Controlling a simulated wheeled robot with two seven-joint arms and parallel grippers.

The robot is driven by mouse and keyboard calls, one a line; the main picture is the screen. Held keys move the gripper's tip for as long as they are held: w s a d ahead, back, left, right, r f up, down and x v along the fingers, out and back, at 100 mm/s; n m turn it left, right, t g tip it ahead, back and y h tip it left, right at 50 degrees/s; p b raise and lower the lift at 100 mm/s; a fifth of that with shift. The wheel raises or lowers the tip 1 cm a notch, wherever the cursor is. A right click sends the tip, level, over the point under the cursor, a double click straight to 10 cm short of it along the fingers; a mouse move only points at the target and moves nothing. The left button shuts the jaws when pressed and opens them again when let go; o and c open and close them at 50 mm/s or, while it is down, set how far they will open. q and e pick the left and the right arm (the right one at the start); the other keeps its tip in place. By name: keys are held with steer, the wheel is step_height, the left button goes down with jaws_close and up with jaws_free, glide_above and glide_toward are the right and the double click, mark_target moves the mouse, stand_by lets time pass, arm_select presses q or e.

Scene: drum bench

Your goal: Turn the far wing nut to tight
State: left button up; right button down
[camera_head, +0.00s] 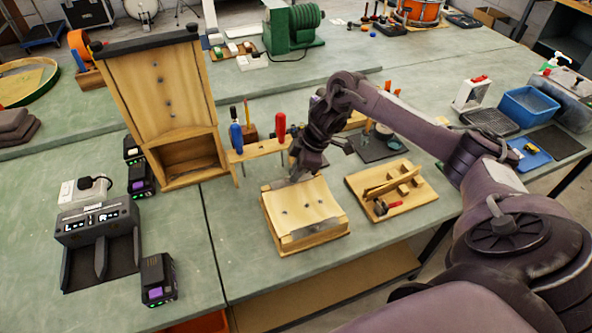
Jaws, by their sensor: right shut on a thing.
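A pale curved wooden piece (303,207) sits in a low wooden frame near the middle of the bench, with small dark spots on its top. My right gripper (297,178) reaches down to the far edge of this piece. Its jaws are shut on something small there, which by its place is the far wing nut. The nut itself is hidden by the fingers, and its turn angle cannot be made out. No other wing nut can be told apart at this size. My left gripper is not in view.
A wooden tray with loose parts (392,190) lies right of the piece. A rack with screwdrivers (262,148) stands close behind. A tall wooden case (160,100) and a black charger (100,235) are at left.

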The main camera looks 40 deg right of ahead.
steer(key=shift+n, duration=0.6)
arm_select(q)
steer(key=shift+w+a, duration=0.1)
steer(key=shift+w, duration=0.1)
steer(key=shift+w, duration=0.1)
arm_select(e)
steer(key=c, duration=1.5)
jaws_free()
steer(key=shift+o, duration=0.2)
steer(key=shift+r, duration=0.15)
steer(key=shift+d+r, duration=0.2)
steer(key=shift+r, duration=0.1)
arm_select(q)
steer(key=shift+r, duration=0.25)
arm_select(e)
steer(key=v, duration=0.7)
